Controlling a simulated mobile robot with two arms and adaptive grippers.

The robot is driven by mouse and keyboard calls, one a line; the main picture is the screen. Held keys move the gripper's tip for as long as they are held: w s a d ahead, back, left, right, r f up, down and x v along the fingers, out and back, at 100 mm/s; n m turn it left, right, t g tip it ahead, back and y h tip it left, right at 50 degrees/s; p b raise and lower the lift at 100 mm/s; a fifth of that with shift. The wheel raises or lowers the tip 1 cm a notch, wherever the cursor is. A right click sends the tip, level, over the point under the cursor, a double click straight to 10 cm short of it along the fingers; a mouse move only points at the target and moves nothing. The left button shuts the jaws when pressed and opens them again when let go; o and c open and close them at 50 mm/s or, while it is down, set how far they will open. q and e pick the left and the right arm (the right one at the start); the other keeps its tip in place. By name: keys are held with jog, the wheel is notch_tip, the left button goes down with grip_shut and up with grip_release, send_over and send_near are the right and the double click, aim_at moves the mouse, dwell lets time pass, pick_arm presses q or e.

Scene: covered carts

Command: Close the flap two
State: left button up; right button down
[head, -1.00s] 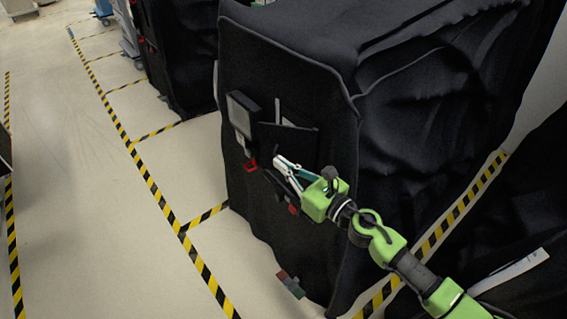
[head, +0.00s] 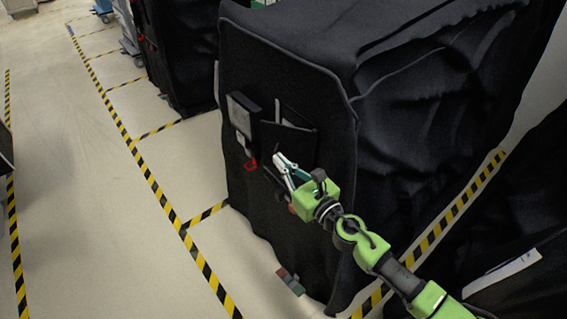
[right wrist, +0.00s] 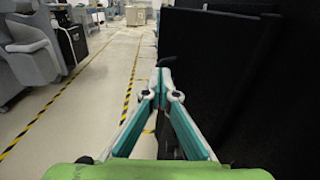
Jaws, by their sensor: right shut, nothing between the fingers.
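A black covered cart (head: 250,75) stands in the middle of the head view. On its front face is a dark square flap (head: 289,146), with a pale strip showing behind its top edge. Which flap counts as number two, I cannot tell. My right gripper (head: 278,157) is shut and empty, with its fingertips over or just in front of the flap's lower left part; whether they touch it is unclear. In the right wrist view the fingers (right wrist: 160,75) meet at the tips, beside a large black panel (right wrist: 208,75). My left gripper is not in view.
A grey-faced box (head: 240,115) hangs left of the flap, with a red piece (head: 251,162) below it. Another black covered cart (head: 183,55) stands behind. Open floor (head: 80,170) with yellow-black tape lies to the left. More black fabric (head: 520,215) is at the right.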

aim_at(280, 149)
jog(key=w+m+t+h, duration=0.1)
jog(key=h, duration=0.1)
jog(key=w+m+t+h+p, duration=0.1)
jog(key=m+h, duration=0.1)
jog(key=shift+a, duration=0.35)
jog(key=shift+w+d+h, duration=0.15)
jog(key=shift+w+h, duration=0.1)
jog(key=shift+h, duration=0.05)
jog(key=shift+w+d, duration=0.15)
jog(key=shift+w, duration=0.7)
